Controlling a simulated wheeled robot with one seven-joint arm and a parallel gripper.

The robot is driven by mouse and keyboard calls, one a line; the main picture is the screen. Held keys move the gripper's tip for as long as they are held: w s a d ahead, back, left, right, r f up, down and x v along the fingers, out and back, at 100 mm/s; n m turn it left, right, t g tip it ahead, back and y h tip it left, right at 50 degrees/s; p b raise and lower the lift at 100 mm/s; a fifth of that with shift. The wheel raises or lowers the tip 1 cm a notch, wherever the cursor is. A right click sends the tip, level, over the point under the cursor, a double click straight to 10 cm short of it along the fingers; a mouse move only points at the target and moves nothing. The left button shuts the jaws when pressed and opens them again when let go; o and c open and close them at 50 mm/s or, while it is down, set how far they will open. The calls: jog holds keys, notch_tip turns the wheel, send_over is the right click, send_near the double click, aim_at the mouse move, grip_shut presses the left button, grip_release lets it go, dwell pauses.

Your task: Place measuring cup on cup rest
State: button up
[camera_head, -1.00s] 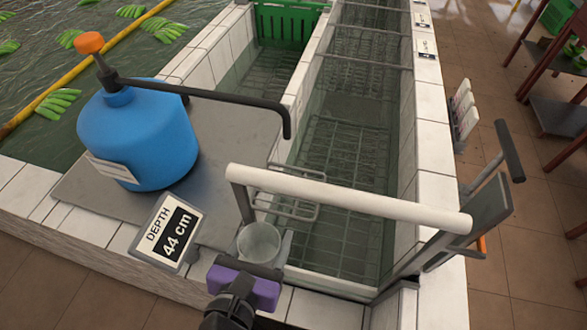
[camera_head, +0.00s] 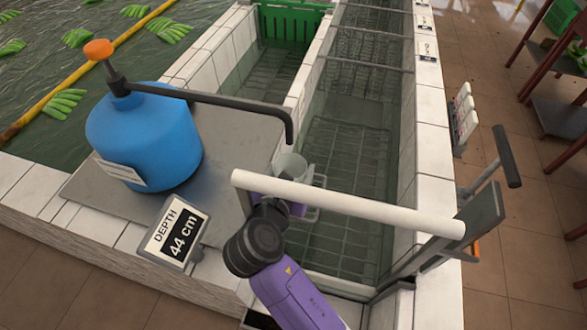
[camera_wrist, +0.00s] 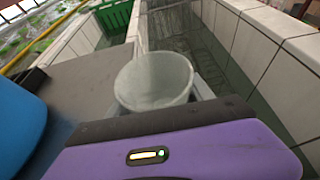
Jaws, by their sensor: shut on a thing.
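The measuring cup (camera_head: 291,165) is a translucent, whitish cup, held upright beside the long tank's left wall. In the wrist view the cup (camera_wrist: 152,75) stands open side up, just past the dark edge of my gripper (camera_wrist: 160,115). My gripper (camera_head: 287,190) is shut on the cup; the white bar hides part of it in the head view. A thin wire loop frame (camera_head: 314,182), which looks like the cup rest, sticks out from the tank wall just right of the cup. The cup, bar and gripper cover part of it. I cannot tell whether cup and frame touch.
A white horizontal bar (camera_head: 345,208) crosses in front of the cup. A black spout (camera_head: 230,103) from the blue tank (camera_head: 150,140) reaches over the grey slab, left of the cup. A depth sign (camera_head: 175,232) stands at the near edge. The long tank (camera_head: 345,150) holds water over wire racks.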

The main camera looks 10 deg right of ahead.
jog(key=shift+w+f, duration=0.25)
jog(key=shift+f, duration=0.5)
jog(key=shift+f, duration=0.15)
jog(key=o, duration=1.3)
jog(key=shift+o, duration=0.2)
jog(key=v, duration=1.2)
